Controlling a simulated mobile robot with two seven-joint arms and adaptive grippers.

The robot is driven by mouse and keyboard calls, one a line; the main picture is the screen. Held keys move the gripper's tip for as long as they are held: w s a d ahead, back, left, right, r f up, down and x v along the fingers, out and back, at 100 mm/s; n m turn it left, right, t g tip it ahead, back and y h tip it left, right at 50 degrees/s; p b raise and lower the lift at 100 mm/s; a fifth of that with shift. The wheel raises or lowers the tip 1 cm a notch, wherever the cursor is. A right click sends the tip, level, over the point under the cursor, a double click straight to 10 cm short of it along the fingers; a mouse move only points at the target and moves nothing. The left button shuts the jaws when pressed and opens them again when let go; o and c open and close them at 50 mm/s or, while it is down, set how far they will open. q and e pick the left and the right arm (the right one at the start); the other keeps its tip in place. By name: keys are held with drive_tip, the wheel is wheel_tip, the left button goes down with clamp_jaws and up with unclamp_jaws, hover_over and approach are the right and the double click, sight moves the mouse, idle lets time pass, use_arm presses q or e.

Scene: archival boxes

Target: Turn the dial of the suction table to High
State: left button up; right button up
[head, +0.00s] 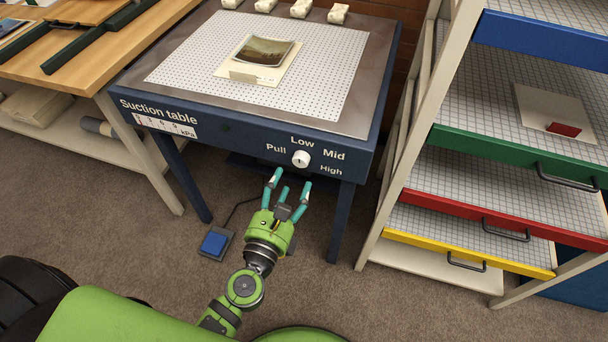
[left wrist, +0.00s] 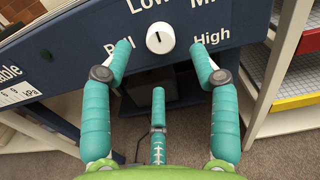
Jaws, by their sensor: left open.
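The suction table (head: 240,133) has a dark blue front panel with a white round dial (head: 301,158). The labels Pull, Low, Mid and High stand around the dial. In the left wrist view the dial (left wrist: 160,39) shows a short dark mark that seems to point up, roughly towards Low. My left gripper (head: 290,181), with teal fingers and a green palm, is open and empty just in front of and below the dial. In the left wrist view my left gripper (left wrist: 160,55) has its two outer fingertips on either side of the dial, apart from it. My right gripper is not in view.
A picture on a cream sheet (head: 264,51) lies on the perforated top, with several white blocks behind. A blue pedal (head: 214,243) is on the floor below. A rack with coloured trays (head: 470,207) stands close at right, a wooden bench (head: 95,70) at left.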

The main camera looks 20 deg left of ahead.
sight(299, 162)
use_arm(q)
drive_tip(key=w+p, duration=0.1)
drive_tip(key=w, duration=0.5)
drive_tip(key=shift+w, duration=0.2)
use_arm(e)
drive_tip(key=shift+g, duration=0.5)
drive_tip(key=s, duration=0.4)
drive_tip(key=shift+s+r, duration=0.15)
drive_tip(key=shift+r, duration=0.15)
use_arm(q)
drive_tip(key=shift+d, duration=0.1)
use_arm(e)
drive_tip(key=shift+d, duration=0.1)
use_arm(q)
drive_tip(key=c, duration=1.1)
